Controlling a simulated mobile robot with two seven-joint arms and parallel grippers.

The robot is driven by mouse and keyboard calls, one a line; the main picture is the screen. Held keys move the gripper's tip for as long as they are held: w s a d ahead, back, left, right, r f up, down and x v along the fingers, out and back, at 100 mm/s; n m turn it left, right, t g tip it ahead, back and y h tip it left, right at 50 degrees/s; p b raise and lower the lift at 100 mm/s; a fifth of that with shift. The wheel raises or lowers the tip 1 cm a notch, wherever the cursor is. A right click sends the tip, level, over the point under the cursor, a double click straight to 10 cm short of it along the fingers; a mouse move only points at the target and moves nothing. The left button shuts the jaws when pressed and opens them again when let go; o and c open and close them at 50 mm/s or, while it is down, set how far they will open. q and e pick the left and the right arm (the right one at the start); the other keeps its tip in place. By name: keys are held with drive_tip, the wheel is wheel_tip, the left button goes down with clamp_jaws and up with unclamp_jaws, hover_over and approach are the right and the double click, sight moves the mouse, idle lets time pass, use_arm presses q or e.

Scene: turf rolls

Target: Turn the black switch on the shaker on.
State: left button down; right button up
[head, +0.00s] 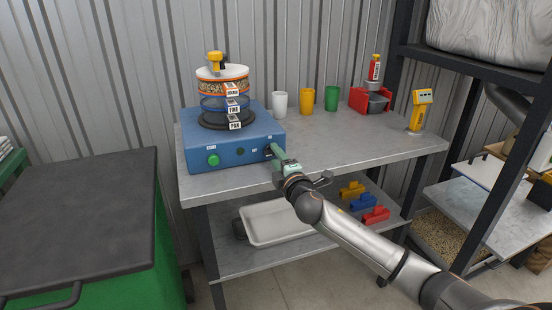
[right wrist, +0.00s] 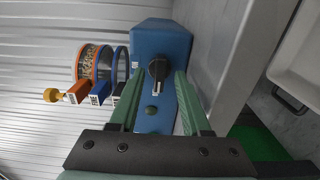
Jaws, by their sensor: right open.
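The shaker (head: 235,140) is a blue box on the grey table with a stack of labelled sieves (head: 223,95) on top. Its front carries a green button (head: 213,160) and a small black switch (head: 239,151). In the right wrist view the black switch (right wrist: 157,70) is a round knob with a white mark, seen between the two green fingers; the green button (right wrist: 151,111) is beside it. My right gripper (head: 275,151) is open and empty at the shaker's front right corner. I cannot tell whether its fingers touch the switch. My left gripper is out of view.
White (head: 280,104), yellow (head: 307,101) and green (head: 331,98) cups stand behind on the table. A red stand (head: 357,98) and a yellow device (head: 420,108) are to the right. A dark-lidded green bin (head: 75,220) is at the left. A white tray (head: 262,237) lies on the lower shelf.

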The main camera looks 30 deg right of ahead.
drive_tip(key=shift+w, duration=0.15)
clamp_jaws()
idle(0.4)
